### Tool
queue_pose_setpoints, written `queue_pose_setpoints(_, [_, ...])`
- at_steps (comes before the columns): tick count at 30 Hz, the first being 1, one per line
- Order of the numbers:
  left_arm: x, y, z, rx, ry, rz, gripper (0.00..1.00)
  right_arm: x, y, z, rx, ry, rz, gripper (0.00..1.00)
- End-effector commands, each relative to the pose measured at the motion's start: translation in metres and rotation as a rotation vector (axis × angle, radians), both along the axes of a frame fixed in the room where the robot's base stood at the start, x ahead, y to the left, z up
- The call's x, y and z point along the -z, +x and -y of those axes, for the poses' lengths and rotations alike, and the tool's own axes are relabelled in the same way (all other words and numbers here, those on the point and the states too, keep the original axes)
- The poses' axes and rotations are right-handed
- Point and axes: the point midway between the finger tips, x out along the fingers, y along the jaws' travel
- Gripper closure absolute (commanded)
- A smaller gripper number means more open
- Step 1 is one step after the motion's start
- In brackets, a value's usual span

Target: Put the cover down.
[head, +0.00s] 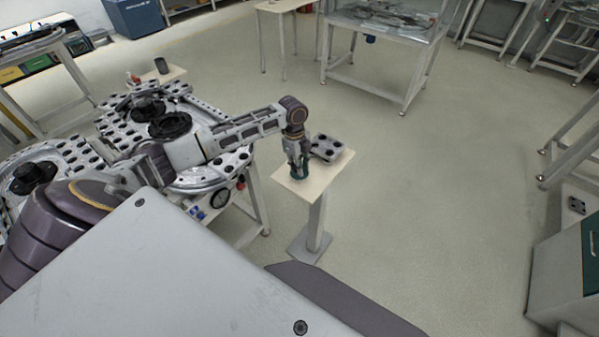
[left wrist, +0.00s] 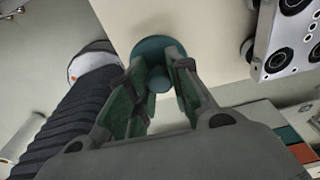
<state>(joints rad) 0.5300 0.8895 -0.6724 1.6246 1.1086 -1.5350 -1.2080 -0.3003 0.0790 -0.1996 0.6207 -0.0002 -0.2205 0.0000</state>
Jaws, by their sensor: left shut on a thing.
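The cover (left wrist: 153,46) is a round teal piece with a small knob, seen in the left wrist view over the cream top of a small stand. My left gripper (left wrist: 160,72) is shut on it, with one finger on each side of the knob. In the head view the left gripper (head: 297,163) points down at the near left part of the stand top (head: 318,183), and the cover (head: 299,178) is partly hidden by the fingers. I cannot tell whether the cover touches the stand top. My right gripper is not in view.
A grey block with dark round holes (head: 328,148) lies on the same stand, just right of the gripper. The ring track with perforated plates (head: 205,108) is at the left, under my left arm. The floor right of the stand is clear.

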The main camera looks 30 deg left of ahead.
Motion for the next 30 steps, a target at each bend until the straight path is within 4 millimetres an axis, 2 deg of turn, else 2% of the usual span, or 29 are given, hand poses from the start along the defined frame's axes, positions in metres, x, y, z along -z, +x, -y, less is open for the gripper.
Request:
queue_pose_setpoints(12, [0.034,0.0,0.0,0.0,0.0,-0.001,1.0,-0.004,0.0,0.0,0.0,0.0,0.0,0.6])
queue_pose_setpoints(27, [0.04,0.0,0.0,0.0,0.001,-0.001,1.0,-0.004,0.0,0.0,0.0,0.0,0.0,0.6])
queue_pose_setpoints(28, [0.04,0.0,0.0,0.0,0.001,0.0,0.76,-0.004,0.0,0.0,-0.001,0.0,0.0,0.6])
queue_pose_setpoints(30, [0.04,0.0,0.0,0.0,0.001,-0.001,0.67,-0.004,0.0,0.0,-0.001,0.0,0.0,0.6])
